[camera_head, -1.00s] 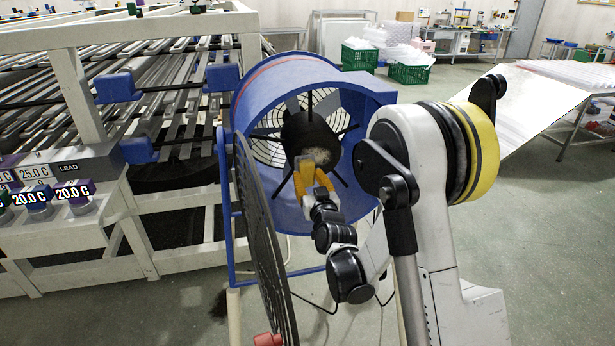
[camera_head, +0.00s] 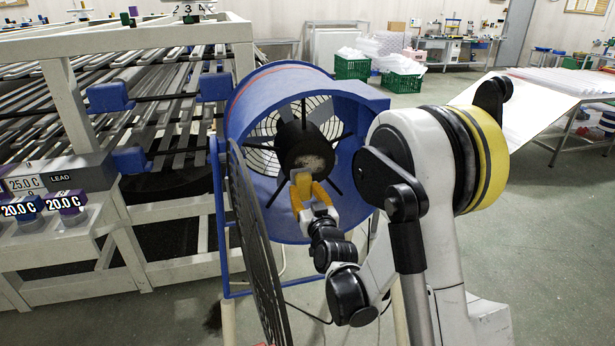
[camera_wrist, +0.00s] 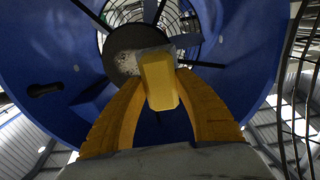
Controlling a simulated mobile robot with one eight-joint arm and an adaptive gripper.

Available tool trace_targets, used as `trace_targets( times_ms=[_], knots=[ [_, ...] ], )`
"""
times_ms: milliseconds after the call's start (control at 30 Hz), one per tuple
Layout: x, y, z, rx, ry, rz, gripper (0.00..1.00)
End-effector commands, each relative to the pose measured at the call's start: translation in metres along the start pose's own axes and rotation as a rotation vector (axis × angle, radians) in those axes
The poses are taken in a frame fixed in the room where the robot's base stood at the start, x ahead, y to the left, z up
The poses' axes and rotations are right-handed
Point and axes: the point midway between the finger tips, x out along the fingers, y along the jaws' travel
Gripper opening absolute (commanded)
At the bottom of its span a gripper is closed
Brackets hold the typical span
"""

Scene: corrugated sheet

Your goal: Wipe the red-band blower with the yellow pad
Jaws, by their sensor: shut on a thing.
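The blower (camera_head: 270,95) is a blue drum with a red band around its left rim, standing on a blue frame. Its dark round hub (camera_head: 290,145) carries a pale, dusty-looking patch (camera_head: 309,161). My gripper (camera_head: 301,180) has orange-yellow fingers and is in front of the hub's lower edge, inside the drum's open mouth. In the wrist view, its fingers close on the yellow pad (camera_wrist: 158,82), a small block. The pad's end overlaps the hub's lower right; whether it touches cannot be told.
A dark round mesh guard (camera_head: 258,250) stands swung open at the drum's left, close to my arm. A white rack frame (camera_head: 180,212) with temperature displays is at the left. Green crates (camera_head: 400,82) are far behind. Open floor lies at the right.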

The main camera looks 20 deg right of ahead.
Motion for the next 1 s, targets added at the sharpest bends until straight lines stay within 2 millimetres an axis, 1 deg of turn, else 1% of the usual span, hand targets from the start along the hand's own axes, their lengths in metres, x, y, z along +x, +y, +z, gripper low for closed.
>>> trace_targets(
  times_ms=[167, 400, 600, 800, 1000],
  knots=[
    [0.011, 0.0, 0.001, 0.0, 0.0, 0.0, 0.05],
    [0.04, 0.0, 0.001, 0.001, 0.001, 0.001, 0.05],
    [0.06, 0.0, 0.001, 0.0, 0.001, 0.001, 0.05],
    [0.07, 0.0, 0.001, 0.0, 0.001, 0.001, 0.05],
    [0.071, 0.0, 0.001, 0.0, 0.001, 0.001, 0.05]
  ],
)
